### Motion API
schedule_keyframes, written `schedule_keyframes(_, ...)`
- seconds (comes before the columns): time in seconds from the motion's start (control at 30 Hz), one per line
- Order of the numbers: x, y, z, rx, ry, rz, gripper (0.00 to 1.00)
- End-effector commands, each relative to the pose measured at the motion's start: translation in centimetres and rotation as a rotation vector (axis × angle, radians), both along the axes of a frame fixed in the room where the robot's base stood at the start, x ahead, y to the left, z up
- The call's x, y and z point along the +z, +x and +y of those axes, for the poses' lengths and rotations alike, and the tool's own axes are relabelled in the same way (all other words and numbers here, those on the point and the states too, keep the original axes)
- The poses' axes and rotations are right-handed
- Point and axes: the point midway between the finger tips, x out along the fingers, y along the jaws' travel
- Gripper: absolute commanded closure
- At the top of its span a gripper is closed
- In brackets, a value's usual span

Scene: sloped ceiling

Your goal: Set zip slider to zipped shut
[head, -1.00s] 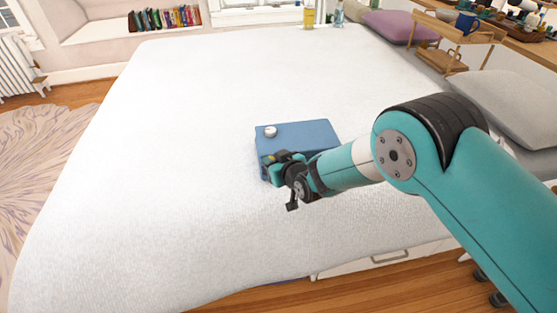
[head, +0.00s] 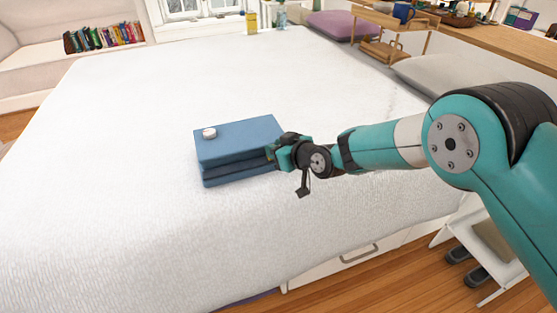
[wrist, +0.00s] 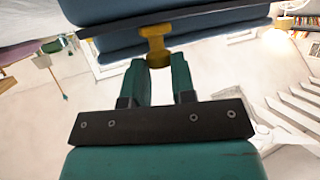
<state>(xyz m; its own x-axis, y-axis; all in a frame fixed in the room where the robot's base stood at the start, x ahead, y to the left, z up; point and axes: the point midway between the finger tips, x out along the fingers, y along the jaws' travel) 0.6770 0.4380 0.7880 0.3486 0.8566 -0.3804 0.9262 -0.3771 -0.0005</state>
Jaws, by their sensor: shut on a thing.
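A blue zip case (head: 235,140) lies flat on the white bed, with a dark seam around its side. The yellow zip slider (wrist: 155,42) shows in the wrist view on the dark zip band, at my fingertips. My gripper (wrist: 162,62) is shut on the slider, its two teal fingers close together. In the head view my gripper (head: 274,152) is at the right end of the case's front side, and the slider is hidden by it.
A small round white-and-silver object (head: 209,133) sits on the case's top left. The white bed (head: 120,200) is clear around the case. A wooden stand (head: 390,30) and pillows are at the far right.

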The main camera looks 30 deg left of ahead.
Motion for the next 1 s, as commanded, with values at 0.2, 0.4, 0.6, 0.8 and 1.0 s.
schedule_keyframes(0.2,-0.2,2.5,-2.3,-0.004,0.000,-0.003,1.00)
schedule_keyframes(0.4,0.0,3.1,-3.0,-0.003,0.000,-0.001,1.00)
schedule_keyframes(0.6,0.0,3.1,-3.1,-0.005,-0.001,-0.002,1.00)
schedule_keyframes(0.8,0.0,3.2,-3.1,-0.006,-0.001,-0.001,0.53)
schedule_keyframes(1.0,0.0,3.1,-3.0,-0.004,-0.001,0.000,0.49)
